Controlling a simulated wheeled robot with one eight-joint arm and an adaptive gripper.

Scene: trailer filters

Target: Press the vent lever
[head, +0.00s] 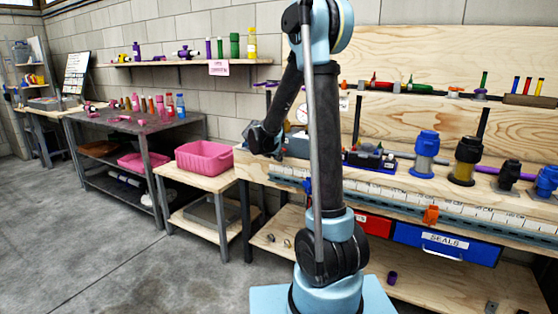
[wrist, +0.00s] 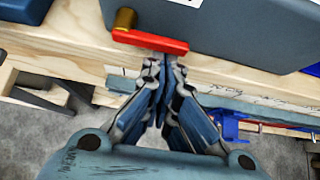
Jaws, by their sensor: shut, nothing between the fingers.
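The vent lever looks to be the red bar (wrist: 150,41) in the wrist view, joined at its left end to a brass post (wrist: 124,19) beside a grey housing (wrist: 225,30). My gripper (wrist: 162,64) is shut and empty. Its fingertips are at the near edge of the red bar, around its middle. I cannot tell whether they touch it. In the head view my arm hides much of the bench's left part, and I cannot make out the red lever there.
The wooden workbench (wrist: 65,50) lies under the housing. In the head view, blue-topped (head: 426,142) and black-topped (head: 467,150) filters stand on the bench at right. A pink bin (head: 204,158) sits on a low table at left. Grey floor is open at front left.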

